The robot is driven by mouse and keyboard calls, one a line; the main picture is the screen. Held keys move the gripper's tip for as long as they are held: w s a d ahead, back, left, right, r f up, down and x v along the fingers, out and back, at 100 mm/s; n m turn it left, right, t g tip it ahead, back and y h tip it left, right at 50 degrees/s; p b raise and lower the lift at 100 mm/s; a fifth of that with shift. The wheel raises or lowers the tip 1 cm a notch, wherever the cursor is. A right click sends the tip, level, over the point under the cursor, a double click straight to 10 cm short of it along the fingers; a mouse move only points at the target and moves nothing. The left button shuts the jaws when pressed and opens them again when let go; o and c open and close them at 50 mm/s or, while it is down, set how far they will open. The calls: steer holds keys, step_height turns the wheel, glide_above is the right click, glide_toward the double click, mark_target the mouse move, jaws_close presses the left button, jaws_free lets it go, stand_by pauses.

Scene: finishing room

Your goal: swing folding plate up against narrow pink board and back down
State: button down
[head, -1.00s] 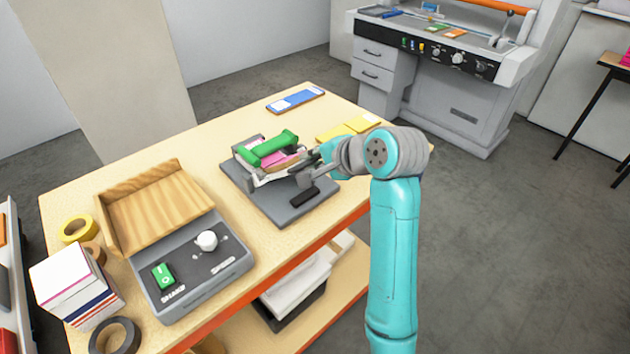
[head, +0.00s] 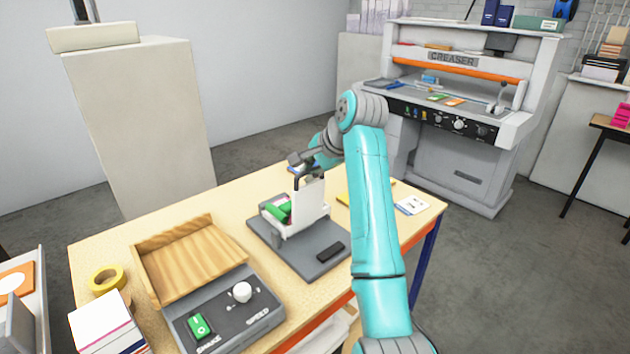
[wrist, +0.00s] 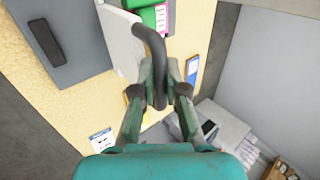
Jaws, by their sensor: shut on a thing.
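The folding plate (head: 312,206) is white and stands raised, close to upright, on a grey base (head: 325,265). In the wrist view the plate (wrist: 118,36) is at the top centre. My gripper (head: 301,163) is at the plate's upper edge. In the wrist view my gripper (wrist: 164,98) is shut on the dark curved handle (wrist: 152,45) joined to the plate. A pink strip, which looks like the narrow pink board (wrist: 171,16), shows beside a green part (wrist: 150,17) behind the plate. The plate mostly hides the board in the head view; contact between them cannot be told.
A dark block (head: 330,252) lies on the base. A wooden tray (head: 190,262) and a grey control box (head: 225,312) stand to the left. Yellow pads, a card (head: 411,205) and a blue item (wrist: 193,68) lie nearby. Clear tabletop lies left of the base.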

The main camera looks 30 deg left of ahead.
steer(key=shift+w+a+r+h, duration=0.1)
steer(key=shift+w+a+h, duration=0.15)
steer(key=shift+a, duration=0.2)
steer(key=shift+w+a+r+h, duration=0.1)
steer(key=shift+a+h, duration=0.25)
steer(key=shift+a, duration=0.1)
steer(key=shift+f, duration=0.1)
steer(key=c, duration=1.2)
jaws_free()
steer(key=v, duration=1.2)
steer(key=shift+w, duration=0.3)
